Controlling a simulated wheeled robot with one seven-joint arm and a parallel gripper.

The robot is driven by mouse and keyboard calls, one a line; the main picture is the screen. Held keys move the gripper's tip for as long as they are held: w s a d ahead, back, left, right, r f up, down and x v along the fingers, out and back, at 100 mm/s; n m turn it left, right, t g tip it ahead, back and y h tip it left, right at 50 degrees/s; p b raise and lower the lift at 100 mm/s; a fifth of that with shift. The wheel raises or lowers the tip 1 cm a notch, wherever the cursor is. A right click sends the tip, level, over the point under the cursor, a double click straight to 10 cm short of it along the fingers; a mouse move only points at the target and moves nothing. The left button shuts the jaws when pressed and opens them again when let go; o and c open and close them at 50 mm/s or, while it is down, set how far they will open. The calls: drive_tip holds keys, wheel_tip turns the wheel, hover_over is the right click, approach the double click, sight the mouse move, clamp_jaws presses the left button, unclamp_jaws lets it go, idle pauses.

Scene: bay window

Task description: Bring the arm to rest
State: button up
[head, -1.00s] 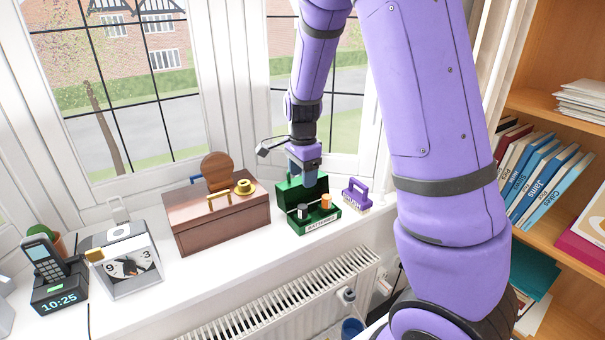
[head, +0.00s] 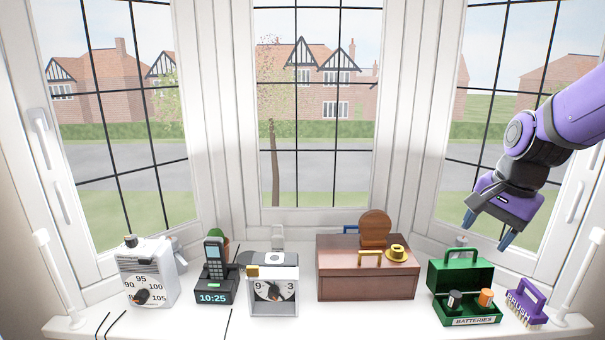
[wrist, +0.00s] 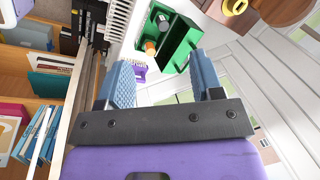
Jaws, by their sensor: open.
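My gripper (head: 487,231) is raised at the right side of the bay window, above the windowsill and over the green battery box. Its two blue fingers are apart with nothing between them; they also show spread in the wrist view (wrist: 165,84). The purple arm (head: 580,110) reaches in from the right edge of the head view. The open green battery box (head: 462,277) stands on the sill below the gripper, with a dark battery (head: 454,300) and an orange battery (head: 486,297) in it.
A purple brush (head: 527,303) lies right of the box. A brown wooden box (head: 366,279) with a yellow ring-like item (head: 398,252) on it stands left. Further left are a dial clock (head: 273,289), a phone on its dock (head: 215,270) and a white dial device (head: 146,275). Window panes stand close behind.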

drive_tip(key=s+a+r+n+t, duration=0.1)
drive_tip(key=s+r+n, duration=0.1)
drive_tip(key=s, duration=0.3)
drive_tip(key=s+a+r+n+t, duration=0.1)
drive_tip(key=s+r+n, duration=0.2)
drive_tip(key=s+n, duration=0.2)
drive_tip(key=s+a+r+n+t+h, duration=0.1)
drive_tip(key=s+r+n, duration=0.2)
drive_tip(key=s, duration=0.4)
drive_tip(key=shift+r+n, duration=0.25)
drive_tip(key=shift+n, duration=0.05)
